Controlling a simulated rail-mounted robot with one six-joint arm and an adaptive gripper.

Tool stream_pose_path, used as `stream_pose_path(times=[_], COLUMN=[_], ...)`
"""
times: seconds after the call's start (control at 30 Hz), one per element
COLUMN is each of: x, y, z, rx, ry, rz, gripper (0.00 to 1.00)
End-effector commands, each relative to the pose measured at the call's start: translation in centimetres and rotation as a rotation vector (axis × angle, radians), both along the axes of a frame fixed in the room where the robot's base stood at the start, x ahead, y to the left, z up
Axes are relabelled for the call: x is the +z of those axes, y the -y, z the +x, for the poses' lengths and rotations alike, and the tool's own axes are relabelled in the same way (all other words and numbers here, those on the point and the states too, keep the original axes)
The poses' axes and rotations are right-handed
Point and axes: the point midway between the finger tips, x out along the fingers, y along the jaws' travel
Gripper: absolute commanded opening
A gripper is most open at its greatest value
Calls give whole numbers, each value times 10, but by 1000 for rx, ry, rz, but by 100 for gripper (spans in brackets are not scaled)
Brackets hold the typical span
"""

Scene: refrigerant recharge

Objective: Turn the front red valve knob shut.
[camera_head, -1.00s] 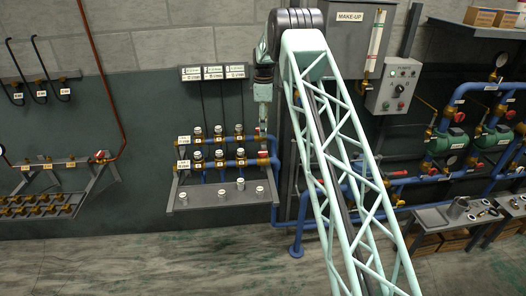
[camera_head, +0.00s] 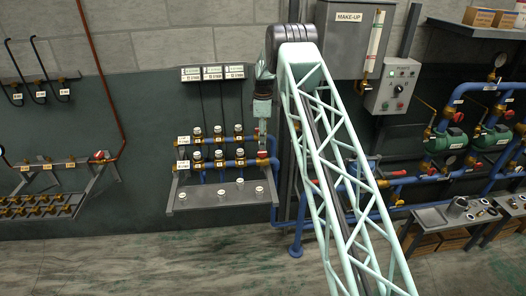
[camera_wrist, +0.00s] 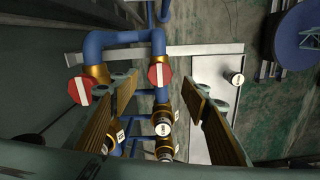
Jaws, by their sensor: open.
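Two red valve knobs with white bars show in the wrist view. One knob (camera_wrist: 160,73) is on the pipe nearer the shelf. The other knob (camera_wrist: 80,90) is to its left, beside the left finger. My gripper (camera_wrist: 160,84) is open, and in the picture its fingers lie either side of the right-hand knob, with no contact visible. I cannot tell the depth gap. In the head view, my gripper (camera_head: 262,128) points down over the right end of the blue manifold pipes, where a red knob (camera_head: 262,154) shows small at the lower pipe.
Several white-capped valves (camera_head: 219,154) stand on the two blue pipes left of my gripper. A grey shelf (camera_head: 222,201) with several small capped parts juts out below. A blue pipe (camera_head: 297,235) runs down to the floor on the right.

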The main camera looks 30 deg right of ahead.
Motion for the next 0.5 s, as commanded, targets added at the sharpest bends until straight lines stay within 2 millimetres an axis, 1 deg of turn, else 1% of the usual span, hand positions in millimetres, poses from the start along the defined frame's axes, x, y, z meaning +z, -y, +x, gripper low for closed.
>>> stream_pose_path(times=[0.1, 0.3, 0.5], x=[-17, -41, -58], y=[0, 0, 0], z=[-1, -1, 0], rx=[0, 0, 0], ry=[-3, -2, 0], rz=[1, 1, 0], gripper=[43, 43, 43])
